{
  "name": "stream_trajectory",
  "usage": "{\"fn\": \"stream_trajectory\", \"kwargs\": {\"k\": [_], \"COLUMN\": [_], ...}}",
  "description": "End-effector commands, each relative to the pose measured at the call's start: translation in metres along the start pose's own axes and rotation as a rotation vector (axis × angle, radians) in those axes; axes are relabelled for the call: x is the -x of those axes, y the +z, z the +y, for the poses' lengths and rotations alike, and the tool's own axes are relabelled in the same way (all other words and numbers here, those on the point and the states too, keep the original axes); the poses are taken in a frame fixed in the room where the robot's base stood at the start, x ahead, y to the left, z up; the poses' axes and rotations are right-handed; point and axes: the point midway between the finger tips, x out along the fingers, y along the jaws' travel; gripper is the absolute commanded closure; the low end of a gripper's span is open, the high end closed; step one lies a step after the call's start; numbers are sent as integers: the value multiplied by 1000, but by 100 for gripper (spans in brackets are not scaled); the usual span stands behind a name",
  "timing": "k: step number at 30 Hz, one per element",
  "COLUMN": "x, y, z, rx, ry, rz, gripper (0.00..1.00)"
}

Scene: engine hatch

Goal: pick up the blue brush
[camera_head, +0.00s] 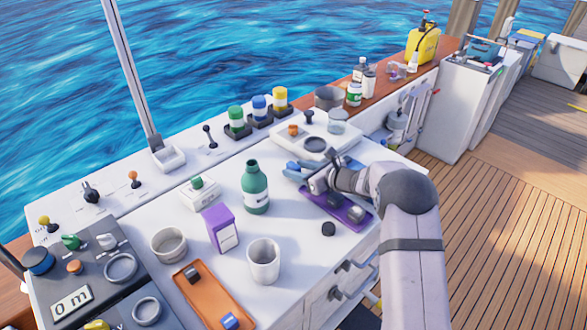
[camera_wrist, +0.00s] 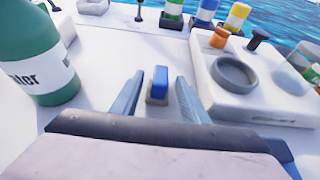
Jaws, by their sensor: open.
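In the wrist view a small blue piece with a grey base, which looks like the blue brush (camera_wrist: 160,80), stands on the white top. My gripper (camera_wrist: 160,76) is open, with one finger to each side of the piece. Both fingers look apart from it. In the head view my gripper (camera_head: 297,170) is low over the white counter, between the green bottle and the purple tray. There the blue fingers and the blue piece are hard to tell apart. Another small blue and grey item (camera_head: 229,320) lies in the orange tray.
The green bottle (camera_head: 255,187) stands left of my gripper. The purple tray (camera_head: 353,215) lies just below it, and a white block with a dark ring (camera_head: 316,144) is behind. A purple box (camera_head: 219,229), a white cup (camera_head: 263,262) and the orange tray (camera_head: 205,300) stand nearer.

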Motion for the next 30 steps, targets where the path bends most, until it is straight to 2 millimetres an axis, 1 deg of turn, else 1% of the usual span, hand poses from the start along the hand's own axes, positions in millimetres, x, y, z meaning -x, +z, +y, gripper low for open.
{"fn": "stream_trajectory", "kwargs": {"k": [3, 9, 11, 12, 14, 15, 25, 30], "x": [-3, -4, -4, -3, -3, -3, -2, 3], "y": [0, 0, 0, 0, 0, 0, 2, 16], "z": [0, 0, 0, 0, 0, 0, 0, 0], "rx": [0, 0, 0, 0, 0, 0, 1, 3], "ry": [0, 0, 0, 0, 0, 0, 0, -1], "rz": [0, 0, 0, 0, 0, 0, -2, -3], "gripper": [59, 59, 74, 83, 98, 100, 100, 100]}}
